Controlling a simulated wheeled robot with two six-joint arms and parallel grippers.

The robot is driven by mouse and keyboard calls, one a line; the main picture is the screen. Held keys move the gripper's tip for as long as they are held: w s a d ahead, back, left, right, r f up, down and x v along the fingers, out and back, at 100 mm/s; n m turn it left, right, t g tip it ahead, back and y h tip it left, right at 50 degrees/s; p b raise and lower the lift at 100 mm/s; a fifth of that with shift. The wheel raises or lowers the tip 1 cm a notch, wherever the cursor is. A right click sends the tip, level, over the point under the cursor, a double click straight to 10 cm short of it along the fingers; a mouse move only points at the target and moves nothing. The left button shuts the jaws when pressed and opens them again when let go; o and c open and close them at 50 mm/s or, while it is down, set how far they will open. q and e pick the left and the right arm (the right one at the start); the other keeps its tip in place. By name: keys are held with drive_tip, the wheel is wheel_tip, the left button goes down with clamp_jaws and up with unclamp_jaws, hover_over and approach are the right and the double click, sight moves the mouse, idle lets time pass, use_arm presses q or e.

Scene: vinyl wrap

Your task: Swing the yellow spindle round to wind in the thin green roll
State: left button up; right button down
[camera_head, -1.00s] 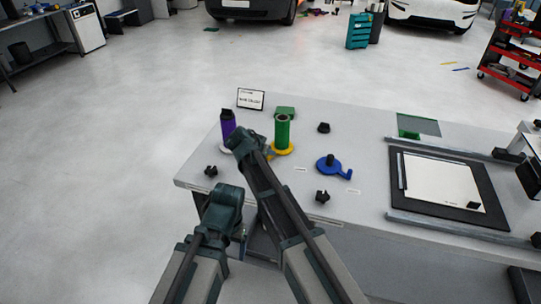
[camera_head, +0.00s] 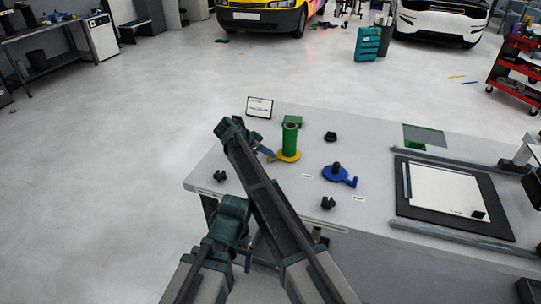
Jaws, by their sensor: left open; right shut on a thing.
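The green roll (camera_head: 291,139) stands upright on the yellow spindle (camera_head: 290,157), whose yellow crank arm points left. My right arm reaches up and left across the table's left end. Its gripper (camera_head: 266,153) is shut at the yellow crank's handle, which is mostly hidden behind it. My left gripper (camera_head: 248,263) is low in front of the table edge, apart from the spindles, small and partly hidden by my arms. A blue spindle (camera_head: 336,174) with a black post and a crank pointing right stands empty to the right.
Black knobs (camera_head: 328,203) sit around the spindles. To the right lie a green translucent sheet (camera_head: 425,137) and a framed white panel (camera_head: 445,190).

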drive_tip(key=shift+w+a+m+g, duration=0.1)
drive_tip(key=shift+w+m+g, duration=0.5)
drive_tip(key=shift+m, duration=0.2)
drive_tip(key=c, duration=0.8)
unclamp_jaws()
